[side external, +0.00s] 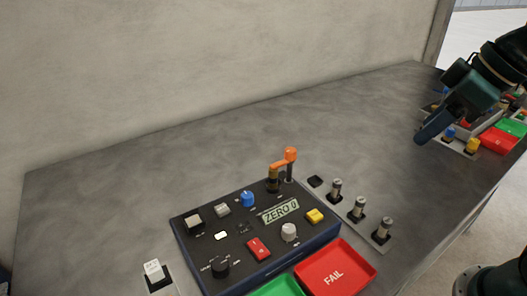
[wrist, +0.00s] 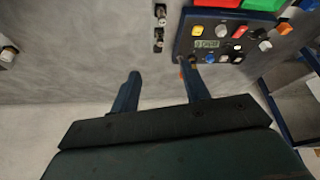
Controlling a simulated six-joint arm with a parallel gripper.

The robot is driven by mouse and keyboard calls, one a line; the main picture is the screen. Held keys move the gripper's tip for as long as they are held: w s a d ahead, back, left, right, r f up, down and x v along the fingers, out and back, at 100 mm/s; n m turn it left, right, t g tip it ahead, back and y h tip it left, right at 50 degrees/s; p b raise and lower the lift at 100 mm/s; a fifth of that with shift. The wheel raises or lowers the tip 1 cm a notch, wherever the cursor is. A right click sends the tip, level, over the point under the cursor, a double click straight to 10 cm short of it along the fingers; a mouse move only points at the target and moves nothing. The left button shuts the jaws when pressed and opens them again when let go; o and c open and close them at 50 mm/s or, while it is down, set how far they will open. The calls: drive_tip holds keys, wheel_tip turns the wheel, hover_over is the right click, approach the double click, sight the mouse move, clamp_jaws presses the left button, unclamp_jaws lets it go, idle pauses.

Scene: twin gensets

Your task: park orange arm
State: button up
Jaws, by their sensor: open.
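An orange arm (side external: 290,155) sits on a dark post at the back edge of the near control panel (side external: 205,245), whose display (side external: 280,212) reads "ZERO 0". A second panel stands at the far right, largely covered by my arm in the side view. My gripper (side external: 422,136) is by that far panel, well away from the near one. In the wrist view my gripper (wrist: 163,82) is open and empty, fingers apart. A panel (wrist: 185,32) lies beyond the right finger there; a small orange bit (wrist: 181,71) shows beside that finger, partly hidden.
A red FAIL tray (side external: 335,272) and a green tray (side external: 277,288) lie in front of the near panel. Several metal plugs stand on a strip (side external: 345,212) to its right. A white switch (side external: 154,272) stands at left. The grey table between the panels is clear.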

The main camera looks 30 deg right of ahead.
drive_tip(key=w+a+r+n+g+y, duration=0.15)
drive_tip(key=w+a+n, duration=0.3)
drive_tip(key=w, duration=0.65)
drive_tip(key=n+g+y, duration=0.1)
drive_tip(key=n+g, duration=0.1)
drive_tip(key=n, duration=0.4)
approach(291, 150)
drive_tip(key=s+d+v, duration=0.1)
drive_tip(key=v, duration=0.4)
drive_tip(key=shift+w+a, duration=0.15)
drive_tip(key=shift+w, duration=0.1)
drive_tip(key=x, duration=1.3)
drive_tip(key=shift+w+a+f, duration=0.25)
drive_tip(key=shift+a, duration=0.1)
drive_tip(key=shift+t+y, duration=0.25)
drive_tip(key=c, duration=1)
